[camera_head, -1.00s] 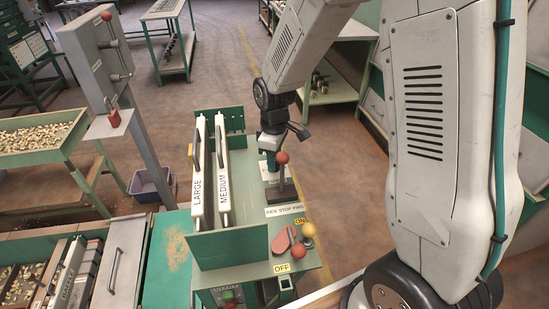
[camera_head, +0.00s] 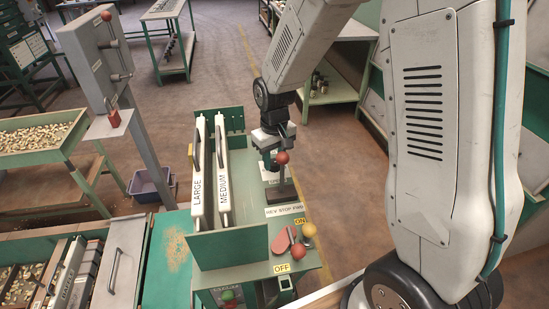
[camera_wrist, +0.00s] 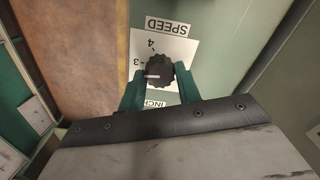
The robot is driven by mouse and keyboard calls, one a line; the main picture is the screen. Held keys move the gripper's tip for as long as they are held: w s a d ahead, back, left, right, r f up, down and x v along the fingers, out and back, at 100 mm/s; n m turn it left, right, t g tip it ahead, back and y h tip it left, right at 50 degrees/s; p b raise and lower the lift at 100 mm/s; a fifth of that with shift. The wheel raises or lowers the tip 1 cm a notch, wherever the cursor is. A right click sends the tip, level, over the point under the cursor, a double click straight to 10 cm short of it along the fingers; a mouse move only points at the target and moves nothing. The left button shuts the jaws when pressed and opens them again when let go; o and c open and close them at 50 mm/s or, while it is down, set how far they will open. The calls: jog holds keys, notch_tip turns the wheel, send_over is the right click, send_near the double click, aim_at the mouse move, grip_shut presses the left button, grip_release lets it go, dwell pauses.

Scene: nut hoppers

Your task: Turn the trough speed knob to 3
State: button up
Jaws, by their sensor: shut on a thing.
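The speed knob (camera_wrist: 165,73) is a dark, ribbed dial on a white plate (camera_wrist: 184,48) marked SPEED, seen upside down in the wrist view. The figures 4 and 3 show on the plate above and to the left of the knob. The knob's white pointer line points left, close to the 3 and seemingly slightly below its mark. My gripper (camera_wrist: 160,82) is shut on the knob, with a green finger on each side. In the head view my gripper (camera_head: 270,165) is low beside the red-ball lever, and the knob cannot be made out.
A lever with a red ball (camera_head: 282,157) stands right by my gripper. White panels marked LARGE (camera_head: 197,172) and MEDIUM (camera_head: 222,175) stand to the left. Red and yellow knobs (camera_head: 308,230) sit nearer, by the ON and OFF labels. Open floor lies to the right.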

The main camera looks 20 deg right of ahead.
aim_at(274, 162)
dwell(0.4)
jog(key=o, duration=1)
jog(key=shift+c, duration=0.2)
jog(key=shift+r, duration=3.95)
